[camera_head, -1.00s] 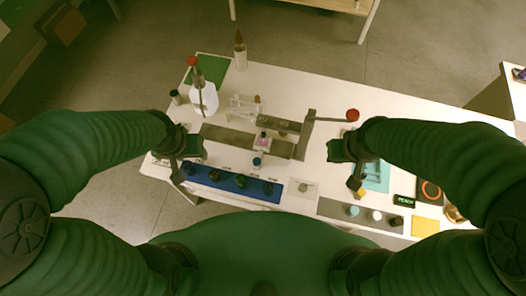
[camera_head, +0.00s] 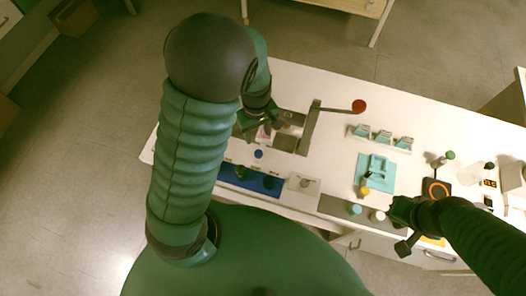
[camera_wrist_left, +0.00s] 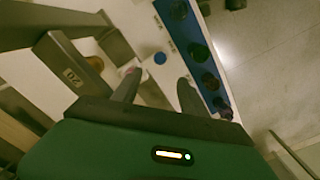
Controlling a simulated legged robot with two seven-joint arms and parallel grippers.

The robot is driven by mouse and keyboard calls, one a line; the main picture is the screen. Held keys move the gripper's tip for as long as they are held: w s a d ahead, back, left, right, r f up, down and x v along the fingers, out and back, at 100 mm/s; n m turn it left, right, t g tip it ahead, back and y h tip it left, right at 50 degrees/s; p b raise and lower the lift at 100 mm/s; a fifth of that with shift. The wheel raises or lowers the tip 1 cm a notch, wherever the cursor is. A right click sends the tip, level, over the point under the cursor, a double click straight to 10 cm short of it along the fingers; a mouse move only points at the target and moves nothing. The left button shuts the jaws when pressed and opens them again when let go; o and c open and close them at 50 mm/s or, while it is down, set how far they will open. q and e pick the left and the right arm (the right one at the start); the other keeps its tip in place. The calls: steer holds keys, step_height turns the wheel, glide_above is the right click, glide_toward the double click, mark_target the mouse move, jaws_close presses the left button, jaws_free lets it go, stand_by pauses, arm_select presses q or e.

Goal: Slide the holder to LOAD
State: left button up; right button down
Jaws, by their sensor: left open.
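The holder (camera_head: 263,139) is a small pale block with a pink item in it, on the grey track (camera_head: 290,143) near the middle of the bench. It is partly hidden behind my left gripper. My left gripper (camera_head: 262,122) reaches over the track from above, with its fingers apart and close to the holder. In the left wrist view the two fingers (camera_wrist_left: 158,88) stand apart, and a bit of pink shows by the left finger. I cannot tell if they touch the holder. No LOAD mark is readable. My right gripper (camera_head: 402,232) hangs over the bench's front right; its jaws are unclear.
A lever with a red knob (camera_head: 358,106) rises beside the track. A blue button (camera_head: 258,154) and a blue strip with dark bottles (camera_head: 250,180) lie in front. Teal pieces (camera_head: 380,134) and a teal mat (camera_head: 375,172) are to the right. My left arm hides the bench's left part.

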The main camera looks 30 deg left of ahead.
mark_target(258, 152)
arm_select(q)
step_height(258, 152, down, 13)
steer(key=shift+d+f+b, duration=0.1)
steer(key=shift+d+b, duration=0.05)
steer(key=shift+b, duration=0.75)
steer(key=shift+a, duration=0.2)
steer(key=shift+c, duration=0.6)
steer(key=shift+d, duration=0.1)
jaws_close()
